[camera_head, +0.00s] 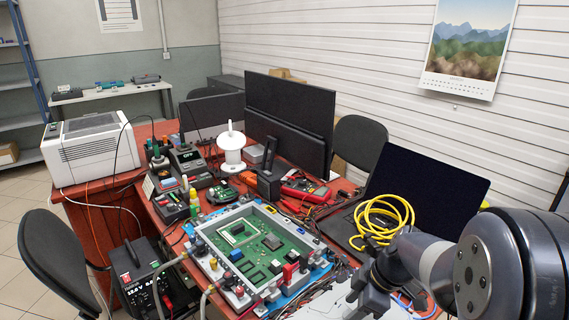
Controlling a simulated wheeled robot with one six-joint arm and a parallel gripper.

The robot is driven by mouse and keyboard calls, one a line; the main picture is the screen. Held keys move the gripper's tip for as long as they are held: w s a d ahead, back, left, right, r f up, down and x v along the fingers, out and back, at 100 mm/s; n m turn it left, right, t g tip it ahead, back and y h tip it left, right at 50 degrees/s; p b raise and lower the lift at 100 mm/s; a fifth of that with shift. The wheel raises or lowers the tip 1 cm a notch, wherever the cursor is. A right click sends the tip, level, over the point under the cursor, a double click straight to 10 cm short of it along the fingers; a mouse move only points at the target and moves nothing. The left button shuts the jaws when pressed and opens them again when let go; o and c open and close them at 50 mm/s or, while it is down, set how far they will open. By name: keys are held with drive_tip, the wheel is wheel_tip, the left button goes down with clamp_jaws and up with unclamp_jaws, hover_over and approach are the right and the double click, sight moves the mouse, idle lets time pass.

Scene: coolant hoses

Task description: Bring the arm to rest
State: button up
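My arm comes in from the right edge, over the front right of the red desk (95,215). Its dark end, with my gripper (368,297), is low in front of the laptop, to the right of the board. The fingers are small and dark there, and I cannot tell whether they are open or shut or hold anything. A green circuit board (262,238) sits in a grey frame (203,262) on the desk. A pale hose (172,264) runs to the frame's left side, and a second hose (204,303) meets its front corner.
A coiled yellow cable (385,212) lies on the open laptop (428,188) close behind my arm. Monitors (290,105), a white spool (232,150) and a red multimeter (305,188) stand behind the board. A black power unit (140,280) and a chair (58,255) are at left.

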drive_tip(key=shift+r, duration=0.5)
